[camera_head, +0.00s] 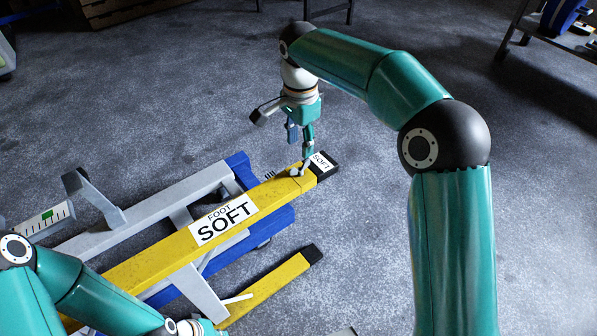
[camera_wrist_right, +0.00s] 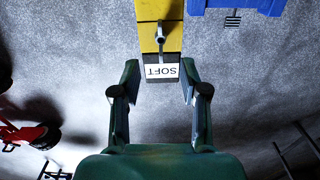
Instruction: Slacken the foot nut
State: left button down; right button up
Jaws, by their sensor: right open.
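A long yellow beam (camera_head: 150,256) marked "FOOT SOFT" runs diagonally over the jack frame and ends in a black block with a "SOFT" label (camera_head: 321,161). A small grey fitting (camera_head: 296,172), perhaps the foot nut, stands on the beam near that end; it also shows as a grey peg in the right wrist view (camera_wrist_right: 160,32). My right gripper (camera_head: 306,148) is just above the beam end. In the right wrist view its fingers (camera_wrist_right: 159,78) are apart and empty, with the label between them. My left gripper (camera_head: 197,328) is only partly visible at the bottom edge.
Grey and blue jack frame parts (camera_head: 150,208) lie beneath the beam. A shorter yellow beam (camera_head: 270,289) and a pale rod (camera_head: 238,299) lie in front. A white scale with a green mark (camera_head: 45,220) stands at left. The floor right of the beam end is clear.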

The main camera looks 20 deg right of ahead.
aim_at(299, 170)
notch_tip(299, 170, down, 9)
jog(key=b, duration=0.2)
jog(key=shift+r+b, duration=0.2)
jog(key=shift+b, duration=0.1)
grip_shut()
jog(key=shift+a, duration=0.3)
jog(key=shift+d, duration=0.15)
